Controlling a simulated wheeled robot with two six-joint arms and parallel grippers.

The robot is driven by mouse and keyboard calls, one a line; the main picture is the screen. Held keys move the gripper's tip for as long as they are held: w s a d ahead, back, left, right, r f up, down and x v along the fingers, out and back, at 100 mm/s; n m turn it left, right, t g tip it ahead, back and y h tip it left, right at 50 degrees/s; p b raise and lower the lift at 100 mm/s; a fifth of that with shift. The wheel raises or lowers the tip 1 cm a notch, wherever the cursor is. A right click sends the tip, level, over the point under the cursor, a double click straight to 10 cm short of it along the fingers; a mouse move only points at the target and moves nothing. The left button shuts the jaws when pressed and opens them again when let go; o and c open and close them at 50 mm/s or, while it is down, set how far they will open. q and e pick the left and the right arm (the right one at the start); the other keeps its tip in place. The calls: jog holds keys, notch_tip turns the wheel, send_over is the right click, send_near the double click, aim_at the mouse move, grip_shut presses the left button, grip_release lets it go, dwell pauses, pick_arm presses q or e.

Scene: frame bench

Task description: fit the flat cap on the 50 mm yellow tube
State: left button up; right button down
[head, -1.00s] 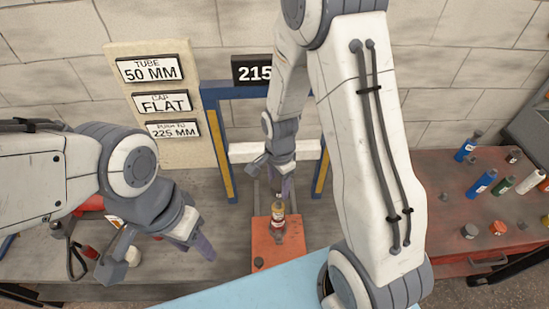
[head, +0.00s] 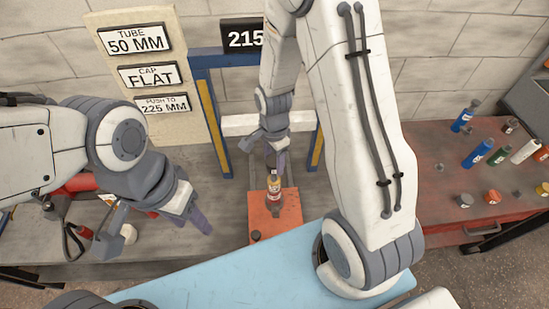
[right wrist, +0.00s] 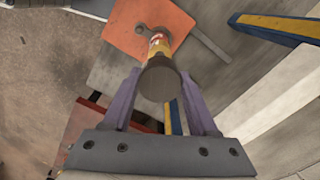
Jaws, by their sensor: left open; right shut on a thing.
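The yellow tube (head: 274,187) has a red-and-white label and stands upright on an orange block (head: 262,222). It also shows in the right wrist view (right wrist: 157,50), beyond my fingertips. My right gripper (head: 276,160) is above the tube and shut on a dark grey round cap (right wrist: 160,82). The cap lines up with the tube's top end; I cannot tell whether it is seated or just above it. My left gripper (head: 158,226) is open and empty, to the left of the orange block and apart from it.
A blue-and-yellow frame (head: 212,115) stands behind the tube, with a display (head: 243,38) reading 215. Signs (head: 150,75) read tube 50 mm, cap flat, push to 225 mm. A red bench (head: 440,170) at right carries several tubes and caps.

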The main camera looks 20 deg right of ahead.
aim_at(274, 176)
jog(key=shift+f+b, duration=0.75)
jog(key=shift+f, duration=0.55)
dwell(0.8)
jog(key=shift+f+b, duration=1.35)
jog(key=shift+f, duration=0.65)
jog(key=shift+c, duration=0.5)
grip_release()
jog(key=shift+r, duration=0.1)
notch_tip(274, 176, up, 10)
jog(key=shift+r+b, duration=0.25)
jog(key=shift+b, duration=0.3)
